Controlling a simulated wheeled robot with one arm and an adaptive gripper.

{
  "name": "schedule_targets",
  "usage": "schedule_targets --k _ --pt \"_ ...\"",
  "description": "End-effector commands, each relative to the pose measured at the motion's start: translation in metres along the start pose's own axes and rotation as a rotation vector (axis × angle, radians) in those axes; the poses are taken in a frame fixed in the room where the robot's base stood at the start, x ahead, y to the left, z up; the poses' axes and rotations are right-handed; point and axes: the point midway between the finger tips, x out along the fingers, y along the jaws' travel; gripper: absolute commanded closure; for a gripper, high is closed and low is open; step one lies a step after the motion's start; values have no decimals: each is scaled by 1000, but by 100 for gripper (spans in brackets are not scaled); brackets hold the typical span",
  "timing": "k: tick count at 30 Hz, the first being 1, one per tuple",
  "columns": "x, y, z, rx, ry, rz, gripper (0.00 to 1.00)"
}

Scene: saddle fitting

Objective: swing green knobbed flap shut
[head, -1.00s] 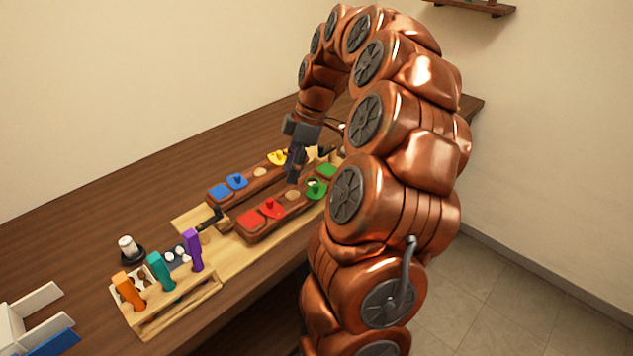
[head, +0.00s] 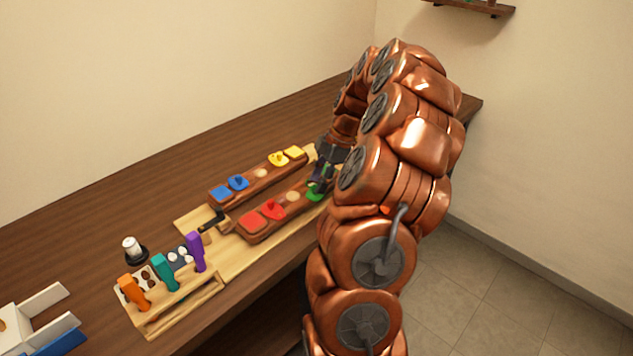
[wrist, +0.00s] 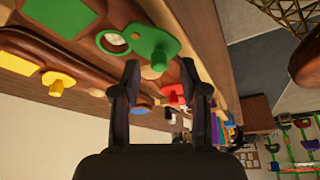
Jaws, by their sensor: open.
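The green knobbed flap (wrist: 153,42) is at the top of the wrist view, on the brown wooden rail, with its knob toward my gripper. A green-rimmed pale round spot (wrist: 113,41) shows at one end of it. In the head view the flap (head: 315,193) sits at the far right end of the near rail, partly hidden by my gripper (head: 322,174). My gripper (wrist: 160,72) is open in the wrist view. Its two fingertips lie either side of the knob in the picture; I cannot tell if they touch it. A green square (wrist: 60,15) lies beside the flap.
Red (head: 273,209), blue (head: 238,182) and yellow (head: 279,158) knobbed flaps sit on the two rails. A wooden stand (head: 180,305) with orange, teal and purple handles is at front left. The table (head: 110,215) is clear behind.

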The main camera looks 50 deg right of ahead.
Motion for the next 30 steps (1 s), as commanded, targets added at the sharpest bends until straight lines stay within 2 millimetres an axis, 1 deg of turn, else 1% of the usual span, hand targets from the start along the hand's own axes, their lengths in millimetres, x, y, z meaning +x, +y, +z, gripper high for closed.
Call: schedule_targets --k 3,7,17,27,30 --pt "10 1 0 1 0 2 56" --pt "17 0 0 1 1 0 56" --pt "20 0 0 1 0 1 56" --pt "20 0 0 1 -1 1 92" --pt "20 0 0 1 -1 1 100"
